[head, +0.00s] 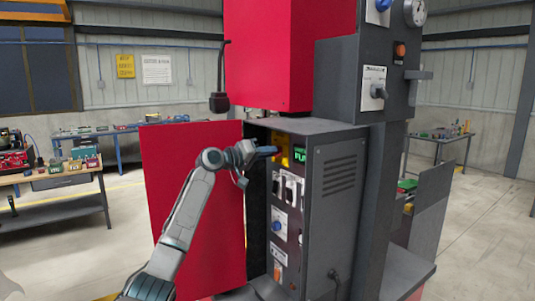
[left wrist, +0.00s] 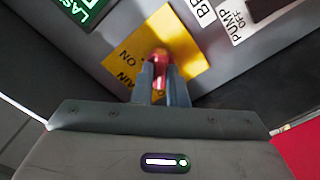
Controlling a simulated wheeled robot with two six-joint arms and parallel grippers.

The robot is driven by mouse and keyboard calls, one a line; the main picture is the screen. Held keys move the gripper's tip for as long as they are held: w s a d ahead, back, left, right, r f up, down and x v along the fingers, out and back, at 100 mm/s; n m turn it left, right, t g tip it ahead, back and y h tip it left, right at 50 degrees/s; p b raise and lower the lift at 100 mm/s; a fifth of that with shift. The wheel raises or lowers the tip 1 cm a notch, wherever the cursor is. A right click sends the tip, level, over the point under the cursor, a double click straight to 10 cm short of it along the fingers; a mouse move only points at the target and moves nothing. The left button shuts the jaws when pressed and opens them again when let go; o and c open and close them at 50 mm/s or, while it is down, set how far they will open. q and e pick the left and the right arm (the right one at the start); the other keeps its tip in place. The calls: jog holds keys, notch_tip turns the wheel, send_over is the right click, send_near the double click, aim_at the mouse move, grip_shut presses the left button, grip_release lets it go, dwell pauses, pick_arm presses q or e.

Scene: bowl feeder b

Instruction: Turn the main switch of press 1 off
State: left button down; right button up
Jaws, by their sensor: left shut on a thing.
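The yellow plate (head: 282,142) of the main switch is on the upper front of the grey control cabinet (head: 325,210) in the head view. In the left wrist view the yellow plate (left wrist: 185,42) shows tilted, with "MAIN" and "ON" lettering upside down. The red switch handle (left wrist: 161,64) stands out from its middle. My left gripper (head: 269,151) reaches the plate from the left. In the left wrist view its two fingers (left wrist: 163,82) are shut on the red handle, one on each side. The fingers partly hide the handle, so its exact setting is hard to read. My right gripper is not in view.
An open red door (head: 190,190) stands left of the cabinet, close behind my left arm. Below the plate are breakers (head: 286,188), a blue knob (head: 279,222) and an orange switch (head: 277,271). A green lit label (head: 301,155) sits right of the plate.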

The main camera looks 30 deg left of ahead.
pick_arm(q)
jog(key=c, duration=1.4)
grip_release()
jog(key=shift+c, duration=0.2)
jog(key=b+v, duration=0.6)
jog(key=v, duration=0.4)
jog(key=shift+s+a, duration=0.2)
jog(key=shift+s, duration=0.15)
jog(key=shift+f, duration=0.15)
